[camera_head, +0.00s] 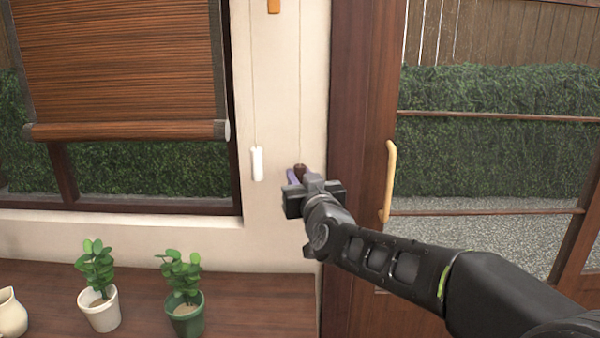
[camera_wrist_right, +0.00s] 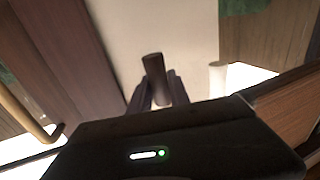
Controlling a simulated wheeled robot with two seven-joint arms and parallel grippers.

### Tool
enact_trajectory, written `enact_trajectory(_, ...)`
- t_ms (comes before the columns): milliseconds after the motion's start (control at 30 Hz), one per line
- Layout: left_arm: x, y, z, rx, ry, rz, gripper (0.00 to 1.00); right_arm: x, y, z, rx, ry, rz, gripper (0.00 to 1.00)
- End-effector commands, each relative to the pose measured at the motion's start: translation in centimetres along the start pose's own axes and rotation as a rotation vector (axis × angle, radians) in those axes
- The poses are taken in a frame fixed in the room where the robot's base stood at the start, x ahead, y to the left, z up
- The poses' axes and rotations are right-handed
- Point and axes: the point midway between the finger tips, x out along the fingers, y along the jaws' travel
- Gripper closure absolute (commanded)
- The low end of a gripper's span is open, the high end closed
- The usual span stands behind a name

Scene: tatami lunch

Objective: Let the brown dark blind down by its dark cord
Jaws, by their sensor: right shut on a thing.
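The brown blind (camera_head: 120,65) hangs in the window at the upper left of the head view, its bottom bar (camera_head: 125,131) partway down with hedge showing below. A thin cord with a dark brown pull (camera_head: 300,169) hangs on the pale wall strip right of the window. My right gripper (camera_head: 299,176) is shut on this dark pull, which also shows between the fingers in the right wrist view (camera_wrist_right: 153,68). A second cord with a white pull (camera_head: 257,163) hangs to its left, apart from the gripper; it also shows in the right wrist view (camera_wrist_right: 217,78). My left gripper is not in view.
A glass door with a pale wooden handle (camera_head: 388,182) stands right of the gripper. Below the window, a wooden surface (camera_head: 255,300) holds a plant in a white pot (camera_head: 99,311), a plant in a green pot (camera_head: 185,316) and a cream jug (camera_head: 11,314).

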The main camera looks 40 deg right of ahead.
Motion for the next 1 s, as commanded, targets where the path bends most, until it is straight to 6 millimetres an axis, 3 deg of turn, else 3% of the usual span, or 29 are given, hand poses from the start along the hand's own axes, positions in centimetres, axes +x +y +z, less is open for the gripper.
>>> enact_trajectory(33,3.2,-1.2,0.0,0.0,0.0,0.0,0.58,0.0,-0.1,3.9,0.001,-0.005,-0.002,1.0)
enact_trajectory(100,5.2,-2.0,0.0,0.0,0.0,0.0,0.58,0.0,-0.1,6.3,0.001,-0.005,-0.002,1.0)
enact_trajectory(300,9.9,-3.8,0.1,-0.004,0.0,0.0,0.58,0.0,0.0,12.1,0.0,-0.005,-0.002,1.0)
enact_trajectory(400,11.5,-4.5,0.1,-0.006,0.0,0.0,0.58,0.0,-0.1,14.1,0.0,-0.004,-0.001,1.0)
enact_trajectory(633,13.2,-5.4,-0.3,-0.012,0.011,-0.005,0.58,0.0,-0.1,16.5,0.0,-0.005,-0.002,1.0)
enact_trajectory(1000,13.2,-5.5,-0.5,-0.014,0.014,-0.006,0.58,0.0,0.0,16.6,0.0,-0.005,-0.001,1.0)
